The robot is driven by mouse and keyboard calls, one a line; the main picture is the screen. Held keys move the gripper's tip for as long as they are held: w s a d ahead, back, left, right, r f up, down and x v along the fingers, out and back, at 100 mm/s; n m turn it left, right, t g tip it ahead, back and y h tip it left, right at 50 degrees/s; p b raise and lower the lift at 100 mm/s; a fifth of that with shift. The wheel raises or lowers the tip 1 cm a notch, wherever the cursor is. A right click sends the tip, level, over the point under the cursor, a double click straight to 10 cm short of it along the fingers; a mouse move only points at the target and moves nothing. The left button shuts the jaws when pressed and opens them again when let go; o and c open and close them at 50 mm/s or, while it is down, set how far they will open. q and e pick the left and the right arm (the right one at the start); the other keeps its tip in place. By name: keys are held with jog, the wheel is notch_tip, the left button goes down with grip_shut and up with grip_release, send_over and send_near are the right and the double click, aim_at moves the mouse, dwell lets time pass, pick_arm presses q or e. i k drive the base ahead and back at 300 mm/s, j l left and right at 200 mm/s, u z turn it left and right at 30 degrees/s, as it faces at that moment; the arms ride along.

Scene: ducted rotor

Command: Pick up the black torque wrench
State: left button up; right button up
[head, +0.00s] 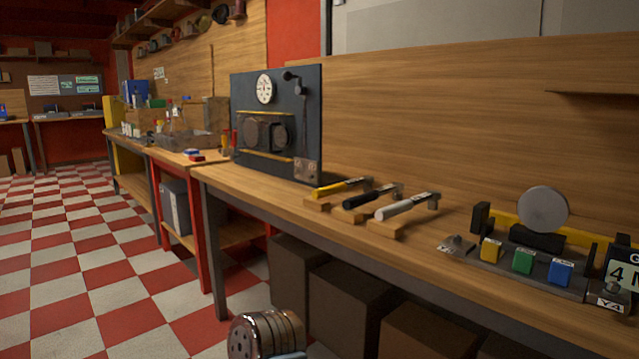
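The black torque wrench (369,196) lies on a small wooden rest on the workbench (290,207), right of the picture's middle. It is the middle one of three similar wrenches. A yellow-handled wrench (338,188) lies to its left and a white-handled wrench (403,207) to its right, each on its own rest. The three handles point toward the bench's front edge and left. Neither of my grippers shows in the head view.
A dark upright panel with a round dial (264,89) stands behind and left of the wrenches. To the right is a fixture with yellow (491,250), green (523,261) and blue (560,272) blocks and a grey disc (543,210). Boxes (345,300) stand under the bench.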

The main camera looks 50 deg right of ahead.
aim_at(351, 202)
jog(key=i+z, duration=0.1)
jog(key=i, duration=0.65)
jog(key=i+j, duration=0.15)
jog(key=i, duration=0.55)
jog(key=i+j+z, duration=0.15)
jog(key=i, duration=0.6)
